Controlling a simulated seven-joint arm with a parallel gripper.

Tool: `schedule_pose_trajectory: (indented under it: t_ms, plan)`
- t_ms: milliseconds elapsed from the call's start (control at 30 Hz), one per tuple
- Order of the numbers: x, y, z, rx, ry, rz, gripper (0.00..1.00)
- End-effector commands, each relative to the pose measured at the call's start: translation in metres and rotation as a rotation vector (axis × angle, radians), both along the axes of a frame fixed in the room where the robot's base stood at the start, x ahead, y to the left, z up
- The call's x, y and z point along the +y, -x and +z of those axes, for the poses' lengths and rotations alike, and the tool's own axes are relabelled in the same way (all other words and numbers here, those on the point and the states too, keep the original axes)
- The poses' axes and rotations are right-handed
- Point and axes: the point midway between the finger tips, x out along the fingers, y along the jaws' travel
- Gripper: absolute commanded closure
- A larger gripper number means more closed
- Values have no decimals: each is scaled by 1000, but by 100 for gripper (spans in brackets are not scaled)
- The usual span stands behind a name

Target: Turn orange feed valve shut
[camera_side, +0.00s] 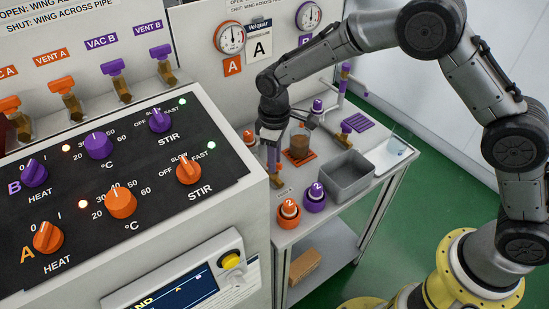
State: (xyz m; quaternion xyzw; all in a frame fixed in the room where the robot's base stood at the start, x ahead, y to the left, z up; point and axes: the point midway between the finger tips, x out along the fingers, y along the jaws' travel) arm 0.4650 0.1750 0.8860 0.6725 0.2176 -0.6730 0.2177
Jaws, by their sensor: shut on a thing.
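My gripper (271,141) points down at the left end of the bench, beside the control cabinet. It is shut on the orange feed valve (277,156). The jaws and the wrist hide most of this valve, so I cannot tell whether its wing lies along or across the pipe.
A grey open bin (346,177) stands on the bench (293,236). Orange (289,213) and purple (315,197) round pieces marked 2 sit near its front edge. A purple valve (346,70) stands behind. The cabinet (216,210) closes off the left side.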

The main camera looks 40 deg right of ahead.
Motion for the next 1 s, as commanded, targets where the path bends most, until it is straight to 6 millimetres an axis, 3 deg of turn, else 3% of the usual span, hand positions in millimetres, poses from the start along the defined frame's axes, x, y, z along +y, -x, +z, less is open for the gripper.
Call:
schedule_pose_trajectory:
  t_ms: [600, 1000]
  plan:
    - [0, -1, 2, -3, -1, 579, 100]
    - [1, -1, 2, -5, 0, 852, 100]
